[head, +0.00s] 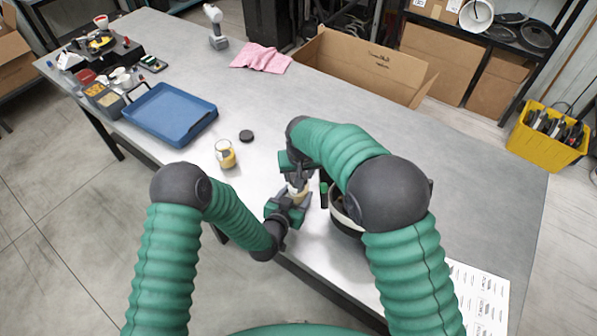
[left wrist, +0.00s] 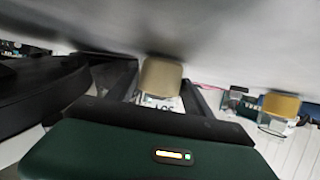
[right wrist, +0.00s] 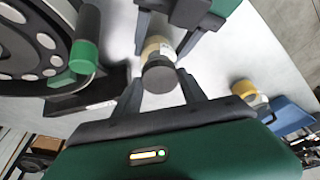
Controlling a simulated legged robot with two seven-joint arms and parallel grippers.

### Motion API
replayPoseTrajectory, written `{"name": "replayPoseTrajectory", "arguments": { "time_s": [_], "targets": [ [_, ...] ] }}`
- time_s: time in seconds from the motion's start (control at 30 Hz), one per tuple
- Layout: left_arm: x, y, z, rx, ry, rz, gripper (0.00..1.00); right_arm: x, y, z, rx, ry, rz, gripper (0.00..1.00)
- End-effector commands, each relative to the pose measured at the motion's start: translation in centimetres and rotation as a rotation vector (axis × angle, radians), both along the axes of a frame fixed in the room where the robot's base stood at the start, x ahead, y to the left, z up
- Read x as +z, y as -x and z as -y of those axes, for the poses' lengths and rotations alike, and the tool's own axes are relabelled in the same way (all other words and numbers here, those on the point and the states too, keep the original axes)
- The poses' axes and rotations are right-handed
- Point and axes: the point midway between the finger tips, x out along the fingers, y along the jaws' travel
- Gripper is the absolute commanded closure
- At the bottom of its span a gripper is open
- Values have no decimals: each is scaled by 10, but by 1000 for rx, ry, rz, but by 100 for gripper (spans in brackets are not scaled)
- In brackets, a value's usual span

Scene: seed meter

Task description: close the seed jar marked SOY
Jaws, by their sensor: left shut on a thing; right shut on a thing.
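The seed jar (left wrist: 160,82) shows tan seed and a label reading SOY, upside down in the left wrist view. In the head view the jar (head: 298,194) is partly hidden between my grippers. My left gripper (head: 287,204) is shut on the jar's body, near the table's front edge. My right gripper (right wrist: 160,92) is shut on a dark round lid (right wrist: 159,79), which lines up with the jar's mouth end in the right wrist view. I cannot tell whether the lid is seated. The head view hides the lid.
Another jar (head: 226,154) with yellow contents stands to the left, with a loose black lid (head: 247,136) beside it. A dark disc with holes (right wrist: 30,45) and a green-capped handle (right wrist: 84,55) are close to my right gripper. A blue tray (head: 171,113) lies farther left.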

Motion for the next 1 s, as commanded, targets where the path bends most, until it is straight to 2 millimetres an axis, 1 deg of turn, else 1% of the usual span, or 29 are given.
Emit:
{"name": "replayPoseTrajectory", "arguments": {
  "time_s": [0.07,0.13,0.23,0.33,0.6,0.63,0.77,1.0],
  "targets": [
    [0,0,0,0,0,0,100,-1,0,0,-5,0,-1,88],
    [0,0,0,0,0,0,100,-1,1,-2,-53,2,-3,88],
    [0,0,0,0,0,0,100,-2,1,-3,-189,3,-4,88],
    [0,0,0,0,0,1,100,-1,0,-3,-284,1,1,88],
    [0,0,0,0,0,0,100,0,0,-3,-299,-2,1,88],
    [0,0,0,0,0,0,100,0,0,-3,-299,-2,1,47],
    [0,0,0,-1,0,0,100,0,0,-3,-298,-1,1,30],
    [0,0,0,0,0,1,100,0,0,-2,-298,0,2,30]
  ]
}}
